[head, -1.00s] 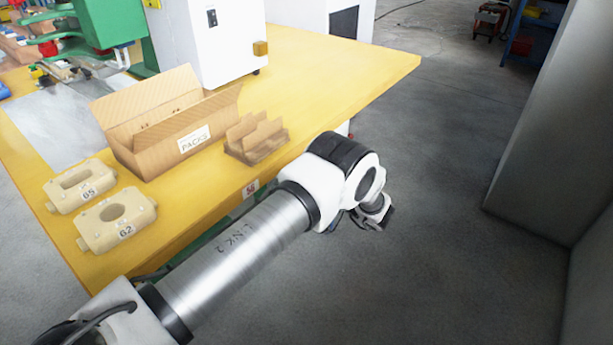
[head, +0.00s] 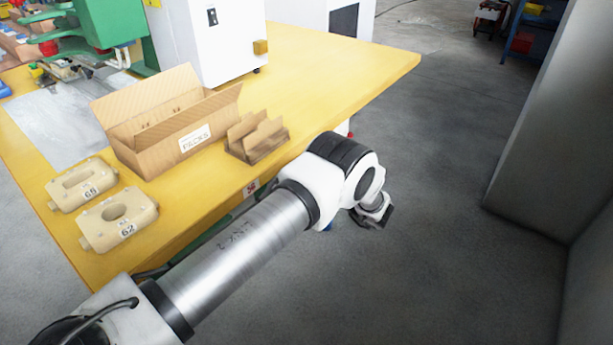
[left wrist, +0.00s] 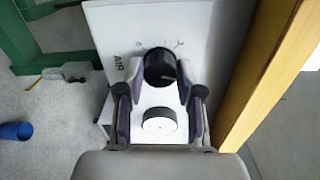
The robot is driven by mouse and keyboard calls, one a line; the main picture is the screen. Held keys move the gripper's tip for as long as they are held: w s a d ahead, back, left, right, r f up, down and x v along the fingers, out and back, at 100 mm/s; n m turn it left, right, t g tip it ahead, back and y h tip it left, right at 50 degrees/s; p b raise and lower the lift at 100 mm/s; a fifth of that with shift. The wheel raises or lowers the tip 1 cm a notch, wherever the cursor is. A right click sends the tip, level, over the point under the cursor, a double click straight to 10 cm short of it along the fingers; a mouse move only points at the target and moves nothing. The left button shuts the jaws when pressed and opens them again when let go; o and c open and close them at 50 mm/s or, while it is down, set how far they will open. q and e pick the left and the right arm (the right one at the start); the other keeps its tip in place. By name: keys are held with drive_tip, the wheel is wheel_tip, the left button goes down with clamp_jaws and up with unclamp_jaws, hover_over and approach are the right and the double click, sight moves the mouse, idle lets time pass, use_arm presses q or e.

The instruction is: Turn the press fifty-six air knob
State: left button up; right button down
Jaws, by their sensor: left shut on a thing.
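The black air knob (left wrist: 158,62) shows in the left wrist view on a pale panel marked AIR. My left gripper (left wrist: 160,74) is shut on it, with one finger on each side. A small pale mark shows on the knob's lower right. A round white-faced dial (left wrist: 160,122) sits below the knob, between the fingers. My right gripper is in neither view.
The yellow table (head: 330,70) carries an open carton (head: 140,155), a small cardboard holder (head: 262,142) and two beige blocks marked 65 (head: 70,200) and 62 (head: 105,235). A grey wall-like block (head: 545,130) stands right. Floor between is clear. A blue cylinder (left wrist: 15,131) lies left.

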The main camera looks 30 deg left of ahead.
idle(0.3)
use_arm(q)
drive_tip(key=o, duration=1.2)
drive_tip(key=shift+c, duration=0.2)
drive_tip(key=d, duration=1.2)
drive_tip(key=shift+s, duration=0.45)
drive_tip(key=shift+a, duration=0.1)
